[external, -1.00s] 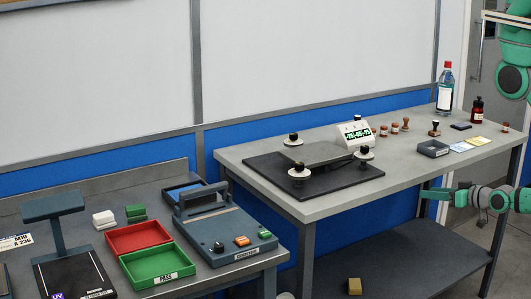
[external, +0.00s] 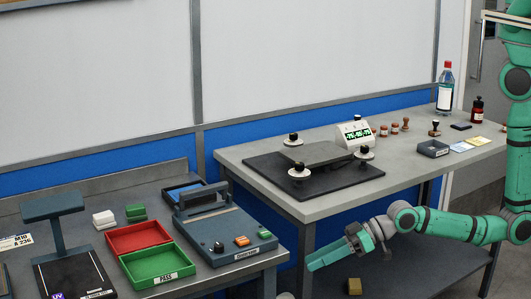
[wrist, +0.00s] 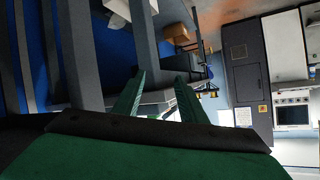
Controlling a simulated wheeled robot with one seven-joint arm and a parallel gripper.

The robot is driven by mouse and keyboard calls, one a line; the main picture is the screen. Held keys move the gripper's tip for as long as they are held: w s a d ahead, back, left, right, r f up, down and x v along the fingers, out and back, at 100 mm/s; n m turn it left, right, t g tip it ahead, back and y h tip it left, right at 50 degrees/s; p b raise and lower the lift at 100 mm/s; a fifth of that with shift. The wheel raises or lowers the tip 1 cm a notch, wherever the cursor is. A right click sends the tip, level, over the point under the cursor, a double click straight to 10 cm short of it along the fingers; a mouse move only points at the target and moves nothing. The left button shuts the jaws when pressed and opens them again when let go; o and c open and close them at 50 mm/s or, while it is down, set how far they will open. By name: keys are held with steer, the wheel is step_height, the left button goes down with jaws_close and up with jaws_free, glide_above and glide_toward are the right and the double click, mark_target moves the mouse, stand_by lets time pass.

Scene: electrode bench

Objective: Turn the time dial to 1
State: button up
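A blue-grey press-like device (external: 225,228) with a raised handle sits at the right end of the left bench. A black dial (external: 218,247) is on its front panel, left of an orange button (external: 241,241) and a green button (external: 264,234). The dial's setting is too small to read. My gripper (external: 312,262) is to the right of this device, out past the bench edge, its fingers reaching left. In the wrist view my gripper's two green fingers (wrist: 160,82) are apart with nothing between them. The dial does not show there.
A red tray (external: 139,237) and a green tray (external: 157,266) lie left of the device. The right bench (external: 235,158) holds a levelling plate on a black mat, a bottle and stamps. The gap between the benches is narrow.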

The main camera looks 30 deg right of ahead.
steer(key=s+a+r+n+g, duration=0.3)
steer(key=s+a+n, duration=0.3)
steer(key=a, duration=0.5)
step_height(320, 180, up, 13)
steer(key=n+h, duration=0.2)
steer(key=h, duration=0.4)
glide_above(222, 241)
steer(key=s+d, duration=0.3)
step_height(222, 241, up, 4)
steer(key=w+d+m+g+h, duration=0.1)
steer(key=w+d+m+h, duration=0.1)
steer(key=x, duration=1)
steer(key=shift+a+f, duration=0.1)
steer(key=shift+a, duration=0.3)
jaws_close()
